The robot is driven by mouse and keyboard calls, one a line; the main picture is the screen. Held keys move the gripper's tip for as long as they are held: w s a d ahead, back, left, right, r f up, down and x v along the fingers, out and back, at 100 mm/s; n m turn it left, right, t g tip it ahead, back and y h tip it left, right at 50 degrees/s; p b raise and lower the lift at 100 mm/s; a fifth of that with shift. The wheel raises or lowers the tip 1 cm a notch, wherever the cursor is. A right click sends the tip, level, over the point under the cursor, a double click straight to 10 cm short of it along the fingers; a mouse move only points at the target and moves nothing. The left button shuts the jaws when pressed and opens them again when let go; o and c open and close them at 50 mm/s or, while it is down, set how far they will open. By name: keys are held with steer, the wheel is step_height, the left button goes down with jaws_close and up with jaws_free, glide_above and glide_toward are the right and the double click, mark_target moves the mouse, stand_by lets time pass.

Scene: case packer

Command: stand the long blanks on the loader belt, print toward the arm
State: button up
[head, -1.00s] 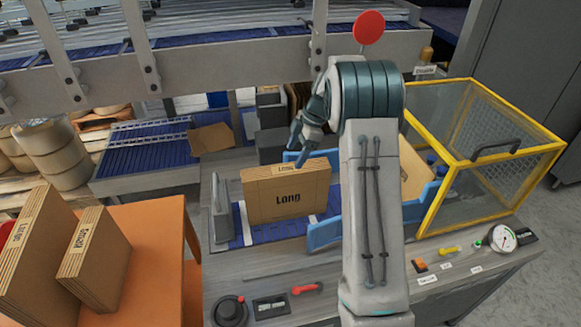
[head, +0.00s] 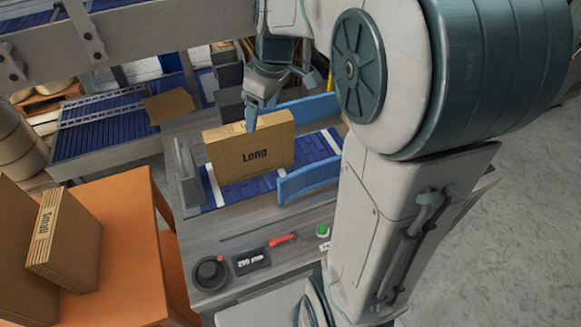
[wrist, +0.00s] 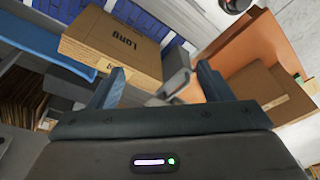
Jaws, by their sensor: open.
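A brown blank marked Long (head: 252,155) stands upright on the blue loader belt (head: 235,190), its print facing my head camera. It also shows in the wrist view (wrist: 112,46), with Long readable on its face. My gripper (head: 275,100) is open at the blank's top edge. One finger overlaps the top of the blank in the head view; I cannot tell if it touches.
Stacked blanks marked Small (head: 66,240) stand on the orange table (head: 125,225) at left, beside a taller stack (head: 22,250). Blue guides (head: 308,180) flank the belt's right part. A grey bracket (head: 188,175) stands at its left. Controls (head: 210,273) line the front.

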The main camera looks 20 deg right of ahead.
steer(key=s+f+m+t+h, duration=0.1)
steer(key=s+m, duration=0.7)
steer(key=s, duration=0.8)
steer(key=shift+s+a+f+t+h, duration=0.2)
steer(key=shift+s+f+t+h, duration=0.1)
steer(key=shift+t+h, duration=0.15)
steer(key=shift+o, duration=0.4)
steer(key=shift+w+r, duration=0.1)
